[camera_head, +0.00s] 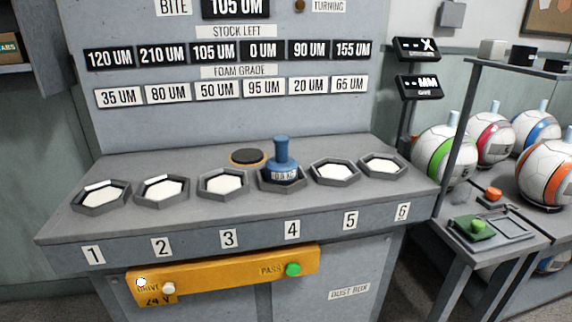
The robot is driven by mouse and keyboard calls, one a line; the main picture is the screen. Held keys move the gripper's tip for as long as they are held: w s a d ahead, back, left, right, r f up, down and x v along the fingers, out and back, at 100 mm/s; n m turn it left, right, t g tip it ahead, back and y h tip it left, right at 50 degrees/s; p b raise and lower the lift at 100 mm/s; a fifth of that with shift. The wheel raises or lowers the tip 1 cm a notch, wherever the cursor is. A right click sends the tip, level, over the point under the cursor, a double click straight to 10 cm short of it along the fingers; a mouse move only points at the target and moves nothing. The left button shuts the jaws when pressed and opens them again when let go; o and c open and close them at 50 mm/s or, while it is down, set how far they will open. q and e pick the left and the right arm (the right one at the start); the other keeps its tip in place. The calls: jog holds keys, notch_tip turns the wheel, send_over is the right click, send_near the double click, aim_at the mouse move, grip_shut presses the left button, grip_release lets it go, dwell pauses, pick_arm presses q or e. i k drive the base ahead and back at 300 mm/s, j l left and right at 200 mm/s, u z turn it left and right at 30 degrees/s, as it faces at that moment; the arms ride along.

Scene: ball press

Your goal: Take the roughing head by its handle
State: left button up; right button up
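A blue head with an upright knobbed handle (281,152) stands in the hexagonal tray (264,187) above the number 4 on the grey bench. It is the only handled head I see on the bench, and I take it for the roughing head. A small white label on its front is too small to read surely. Its underside is hidden by the tray's rim. Neither of my grippers is in view, and nothing touches the handle.
Similar hexagonal trays with pale pads, such as tray 3 (223,196) and tray 5 (335,183), stand on both sides. A dark round disc (248,156) lies just behind left. A yellow bar (222,280) with buttons runs along the front. Balls (445,153) sit at right.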

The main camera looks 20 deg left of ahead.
aim_at(281, 169)
jog(key=i+l+u, duration=0.1)
jog(key=i+l, duration=0.3)
jog(key=i, duration=0.15)
jog(key=i+l+u, duration=0.1)
jog(key=i+l, duration=0.3)
jog(key=i, duration=0.2)
